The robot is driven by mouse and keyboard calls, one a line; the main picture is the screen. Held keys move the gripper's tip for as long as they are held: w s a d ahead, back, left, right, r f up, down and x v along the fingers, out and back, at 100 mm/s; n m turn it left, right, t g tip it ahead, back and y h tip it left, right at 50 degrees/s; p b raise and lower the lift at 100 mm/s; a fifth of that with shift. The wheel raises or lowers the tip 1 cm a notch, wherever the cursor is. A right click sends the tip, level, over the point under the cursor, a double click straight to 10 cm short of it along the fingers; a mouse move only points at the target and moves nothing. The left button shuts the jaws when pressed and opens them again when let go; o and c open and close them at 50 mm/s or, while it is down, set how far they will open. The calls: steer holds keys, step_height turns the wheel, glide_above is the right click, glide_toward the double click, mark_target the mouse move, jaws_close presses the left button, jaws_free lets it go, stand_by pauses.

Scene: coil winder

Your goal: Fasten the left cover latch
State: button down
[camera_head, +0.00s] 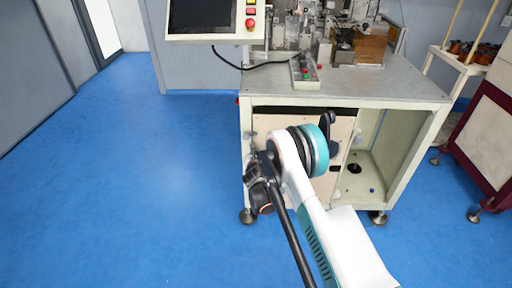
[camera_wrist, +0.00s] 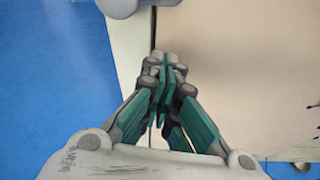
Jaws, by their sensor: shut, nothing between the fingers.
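The beige cover panel (camera_head: 275,119) closes the left part of the machine's front below the table top; my arm hides much of it. In the wrist view, the cover (camera_wrist: 245,60) fills the right side, with a dark vertical seam between it and the pale frame.
The table top (camera_head: 410,85) overhangs the cover and carries the winding gear. A monitor (camera_head: 205,15) hangs at the upper left. An open compartment (camera_head: 378,165) lies right of the cover. A red-sided cart (camera_head: 485,140) stands at the right. The blue floor (camera_head: 140,190) at left is clear.

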steer(key=a+p+v, duration=0.1)
steer(key=p+v, duration=0.1)
steer(key=v, duration=0.6)
steer(key=shift+s+r, duration=0.15)
steer(key=shift+r, duration=0.05)
steer(key=s+d+r+m+g+h, duration=0.15)
steer(key=d+r+m, duration=0.3)
steer(key=r, duration=0.45)
steer(key=s+d+r+m, duration=0.25)
steer(key=r+m, duration=0.25)
steer(key=r, duration=0.3)
steer(key=s+d+r+m+g, duration=0.15)
steer(key=d+r+m, duration=0.3)
steer(key=r, duration=0.45)
steer(key=s+d+r+m+g, duration=0.1)
steer(key=s+d+r+m, duration=0.25)
steer(key=s, duration=0.35)
steer(key=s+d+r+m, duration=0.3)
steer(key=s+r+m, duration=0.15)
steer(key=s, duration=0.25)
steer(key=s+d+m+g+y, duration=0.1)
steer(key=s+d+m+g, duration=0.2)
steer(key=s+m, duration=0.9)
steer(key=s, duration=1.4)
steer(key=shift+d, duration=0.25)
steer(key=shift+r, duration=0.2)
